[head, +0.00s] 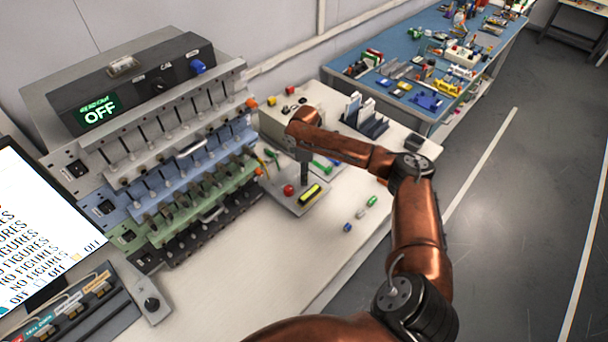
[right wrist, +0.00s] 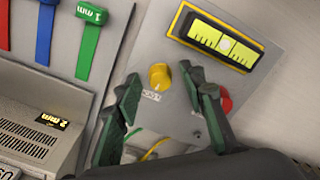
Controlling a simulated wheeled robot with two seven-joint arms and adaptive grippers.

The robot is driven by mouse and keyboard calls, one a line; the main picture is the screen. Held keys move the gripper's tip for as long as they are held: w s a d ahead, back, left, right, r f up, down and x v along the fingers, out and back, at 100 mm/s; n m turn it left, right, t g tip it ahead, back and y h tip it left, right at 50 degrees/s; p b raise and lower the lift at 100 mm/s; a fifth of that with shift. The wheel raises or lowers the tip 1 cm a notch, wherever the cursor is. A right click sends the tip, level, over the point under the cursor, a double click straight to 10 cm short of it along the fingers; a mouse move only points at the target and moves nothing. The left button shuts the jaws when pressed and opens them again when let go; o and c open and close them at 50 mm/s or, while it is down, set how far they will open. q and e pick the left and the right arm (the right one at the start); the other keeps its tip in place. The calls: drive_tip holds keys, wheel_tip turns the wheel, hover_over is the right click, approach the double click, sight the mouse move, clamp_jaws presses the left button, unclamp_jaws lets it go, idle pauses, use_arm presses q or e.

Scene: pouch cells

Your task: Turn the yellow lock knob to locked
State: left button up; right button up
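The yellow lock knob (right wrist: 159,76) sits on a grey panel (right wrist: 176,112) in the right wrist view, with a small white label beside it that is too blurred to read. A small lighter mark shows on the knob. My right gripper (right wrist: 160,76) is open, with its green-grey fingers apart on either side of the knob; I cannot tell whether they touch it. In the head view my right gripper (head: 304,176) points down over the panel (head: 310,206) and hides the knob. My left gripper is not in view.
A yellow level vial (right wrist: 222,38) and a red button (right wrist: 226,103) share the panel. Colored tags (right wrist: 88,45) and a grey box (right wrist: 38,130) are nearby. A tiered rack (head: 180,150) stands left, under a display reading OFF (head: 98,112). The bench front (head: 250,250) is clear.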

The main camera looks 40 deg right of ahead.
drive_tip(key=shift+c, duration=0.5)
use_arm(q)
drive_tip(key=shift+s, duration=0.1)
use_arm(e)
clamp_jaws()
